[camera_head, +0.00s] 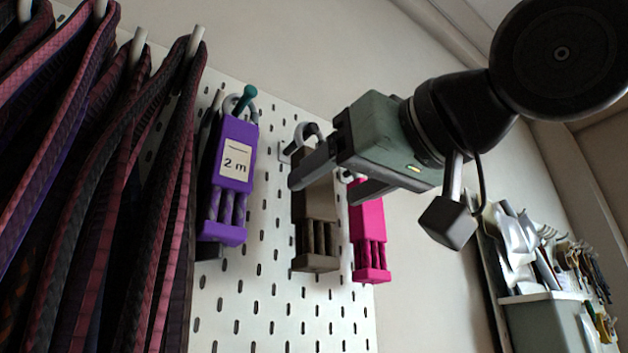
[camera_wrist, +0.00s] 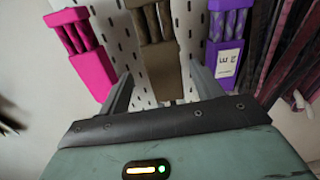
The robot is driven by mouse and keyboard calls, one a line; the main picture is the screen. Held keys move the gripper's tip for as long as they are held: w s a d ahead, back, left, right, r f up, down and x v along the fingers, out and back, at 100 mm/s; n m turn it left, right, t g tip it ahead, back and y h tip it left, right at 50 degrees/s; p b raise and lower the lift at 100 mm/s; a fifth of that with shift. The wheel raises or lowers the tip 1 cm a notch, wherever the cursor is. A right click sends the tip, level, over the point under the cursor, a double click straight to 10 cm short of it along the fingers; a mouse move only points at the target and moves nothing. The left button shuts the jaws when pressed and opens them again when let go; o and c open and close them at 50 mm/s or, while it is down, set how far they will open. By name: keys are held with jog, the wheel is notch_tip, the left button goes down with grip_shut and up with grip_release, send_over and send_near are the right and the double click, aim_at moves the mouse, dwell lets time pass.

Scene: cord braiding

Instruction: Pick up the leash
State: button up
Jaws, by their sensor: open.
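Several long braided straps in dark red, black and purple, which look like leashes (camera_head: 110,190), hang from pale pegs at the left of the head view. They also show at the right edge of the wrist view (camera_wrist: 285,50). One finger hides part of that piece. In the wrist view the brown piece (camera_wrist: 158,45) shows between the fingers.
A purple piece (camera_head: 229,170) labelled "2 m" hangs on the pegboard (camera_head: 270,320) between the straps and my gripper, by a teal peg. A magenta piece (camera_head: 369,240) hangs right of the brown one. A tool rack (camera_head: 540,260) stands at far right.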

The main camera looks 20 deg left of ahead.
aim_at(304, 196)
jog(key=shift+w+a+p, duration=0.3)
jog(key=shift+a+p, duration=0.05)
jog(key=x, duration=0.3)
jog(key=p+x, duration=0.1)
jog(key=x, duration=0.1)
jog(key=shift+s+a+r, duration=0.1)
jog(key=shift+s+r, duration=0.05)
jog(key=shift+r, duration=0.1)
jog(key=c, duration=1.2)
jog(key=shift+c, duration=0.2)
